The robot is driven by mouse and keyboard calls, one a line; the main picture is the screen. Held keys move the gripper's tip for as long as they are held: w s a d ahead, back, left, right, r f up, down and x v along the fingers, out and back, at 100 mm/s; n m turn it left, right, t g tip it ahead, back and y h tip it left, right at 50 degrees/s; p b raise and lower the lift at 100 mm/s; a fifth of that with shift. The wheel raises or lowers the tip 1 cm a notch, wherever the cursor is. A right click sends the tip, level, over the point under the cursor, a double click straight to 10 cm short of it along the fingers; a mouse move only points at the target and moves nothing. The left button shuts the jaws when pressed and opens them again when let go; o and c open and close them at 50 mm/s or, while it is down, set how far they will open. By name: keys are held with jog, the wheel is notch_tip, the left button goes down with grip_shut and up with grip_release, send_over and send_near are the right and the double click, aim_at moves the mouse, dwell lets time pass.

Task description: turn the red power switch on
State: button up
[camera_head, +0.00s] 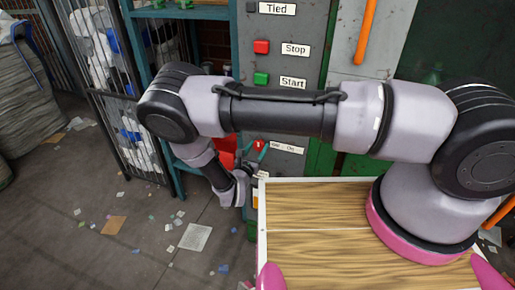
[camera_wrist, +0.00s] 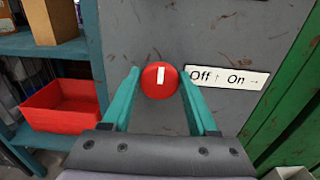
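The red power switch (camera_wrist: 160,86) is a round knob on a grey panel, with a white mark standing upright. The label (camera_wrist: 228,77) to its right reads "Off" with an up arrow and "On" with a right arrow, so the mark points to Off. My gripper (camera_wrist: 159,75) is open, its teal fingers on the left and right of the knob with narrow gaps showing. In the head view the red switch (camera_head: 259,144) is small, beside its label (camera_head: 290,148), and my gripper (camera_head: 255,158) reaches it from below, partly hard to make out.
A red Stop button (camera_head: 261,47) and a green Start button (camera_head: 261,78) sit higher on the panel. A red bin (camera_wrist: 61,106) stands on a teal shelf to the left. A green door (camera_wrist: 292,105) is at the right.

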jog(key=shift+m, duration=0.4)
jog(key=shift+c, duration=0.3)
jog(key=m, duration=0.4)
jog(key=shift+s, duration=0.1)
jog(key=m, duration=0.4)
jog(key=shift+d+f+m, duration=0.1)
jog(key=shift+d+m, duration=0.05)
jog(key=shift+m, duration=0.15)
jog(key=m, duration=0.4)
jog(key=shift+f, duration=0.1)
jog(key=shift+f+m, duration=0.1)
jog(key=shift+m, duration=2.1)
jog(key=o, duration=1.3)
jog(key=shift+o, duration=0.2)
jog(key=v, duration=1.1)
